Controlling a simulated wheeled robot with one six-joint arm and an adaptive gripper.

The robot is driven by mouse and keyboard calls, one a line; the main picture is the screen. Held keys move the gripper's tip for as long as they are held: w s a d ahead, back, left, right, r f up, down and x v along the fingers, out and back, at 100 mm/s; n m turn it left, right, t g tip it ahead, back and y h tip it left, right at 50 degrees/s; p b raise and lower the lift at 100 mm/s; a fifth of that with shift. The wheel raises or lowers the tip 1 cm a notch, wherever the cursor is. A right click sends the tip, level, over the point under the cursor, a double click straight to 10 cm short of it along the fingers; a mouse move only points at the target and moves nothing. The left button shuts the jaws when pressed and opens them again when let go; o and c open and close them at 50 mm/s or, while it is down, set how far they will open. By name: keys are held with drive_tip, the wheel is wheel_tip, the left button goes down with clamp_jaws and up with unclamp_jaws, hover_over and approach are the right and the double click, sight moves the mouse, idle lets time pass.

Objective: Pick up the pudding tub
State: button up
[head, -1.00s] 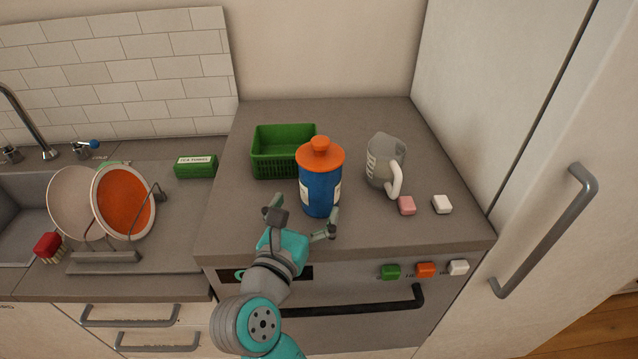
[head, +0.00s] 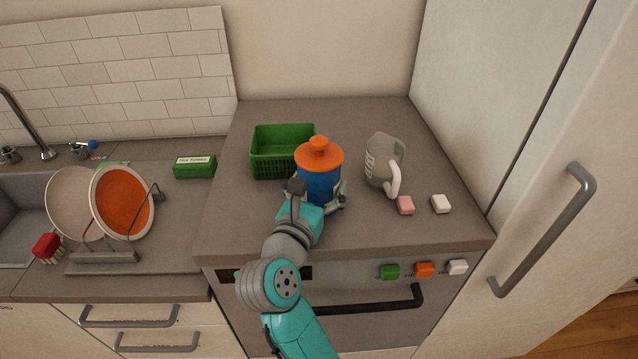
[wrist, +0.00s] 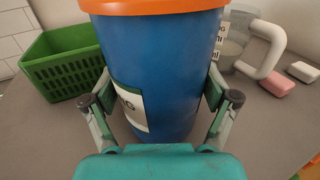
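The pudding tub (head: 320,185) is a blue round tub with an orange knobbed lid. It stands upright on the grey counter, in front of the green basket. In the wrist view the tub (wrist: 165,70) fills the middle, and part of its white label shows at lower left. My gripper (head: 320,193) is at the tub's near side, low on its body, with one finger on each side of it. In the wrist view my gripper (wrist: 160,95) has both fingers close along the tub's sides. Their tips are partly hidden, so I cannot tell whether they press on it.
A green basket (head: 268,165) stands behind and left of the tub. A clear measuring jug (head: 380,165) with a white handle stands close on the right. Pink (head: 405,205) and white (head: 441,203) blocks lie near the front right.

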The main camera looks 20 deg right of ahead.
sight(315, 147)
drive_tip(key=c, duration=0.9)
wheel_tip(315, 147, up, 10)
drive_tip(key=shift+r, duration=0.1)
